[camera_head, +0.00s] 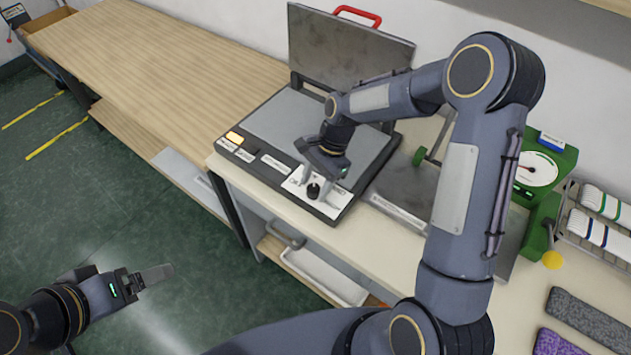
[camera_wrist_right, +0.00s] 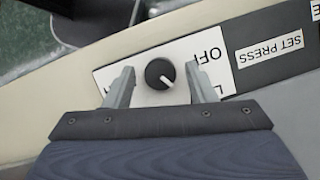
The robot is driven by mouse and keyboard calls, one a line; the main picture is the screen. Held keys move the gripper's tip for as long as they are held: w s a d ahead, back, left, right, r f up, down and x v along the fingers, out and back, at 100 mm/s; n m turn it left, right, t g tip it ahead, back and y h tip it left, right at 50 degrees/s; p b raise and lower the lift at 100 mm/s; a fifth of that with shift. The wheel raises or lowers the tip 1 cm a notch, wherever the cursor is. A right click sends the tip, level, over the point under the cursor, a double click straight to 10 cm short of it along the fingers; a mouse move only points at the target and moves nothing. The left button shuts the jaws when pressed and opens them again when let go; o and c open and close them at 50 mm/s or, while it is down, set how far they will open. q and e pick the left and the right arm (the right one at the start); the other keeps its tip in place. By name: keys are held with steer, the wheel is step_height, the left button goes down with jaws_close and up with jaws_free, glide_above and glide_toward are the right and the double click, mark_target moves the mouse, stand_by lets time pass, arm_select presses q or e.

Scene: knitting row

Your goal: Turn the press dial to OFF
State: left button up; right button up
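The press (camera_head: 320,125) stands on the bench with its lid (camera_head: 345,50) raised. Its black round dial (camera_head: 313,191) sits on a white label plate at the front corner. In the right wrist view the dial (camera_wrist_right: 160,73) has a white mark pointing to the lower right, not straight at the printed OFF (camera_wrist_right: 208,56). My right gripper (camera_head: 320,184) is over the dial. In the wrist view its fingers (camera_wrist_right: 161,86) are open, one on each side of the dial with gaps. My left gripper (camera_head: 150,276) is low at the left over the floor, seen side-on, apparently empty.
A green gauge device (camera_head: 545,172) stands right of the press, near a wire rack (camera_head: 590,215) of rolled cloths. Grey (camera_head: 588,318) and purple (camera_head: 565,345) pieces lie at the lower right. The wooden bench (camera_head: 160,70) at the left is clear.

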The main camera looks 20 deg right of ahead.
steer(key=c, duration=0.8)
steer(key=shift+c, duration=0.2)
steer(key=shift+n, duration=0.4)
steer(key=n, duration=0.2)
steer(key=n+g+h, duration=0.1)
steer(key=n, duration=0.1)
steer(key=shift+w+a+n+g, duration=0.1)
steer(key=shift+w+n+g, duration=0.1)
steer(key=shift+n+g, duration=0.1)
steer(key=n+h, duration=0.1)
steer(key=n, duration=0.2)
steer(key=n+g+h, duration=0.1)
steer(key=n, duration=0.2)
steer(key=shift+a, duration=0.15)
steer(key=shift+n+h, duration=0.3)
steer(key=shift+n, duration=0.1)
steer(key=o, duration=1)
steer(key=shift+b, duration=0.3)
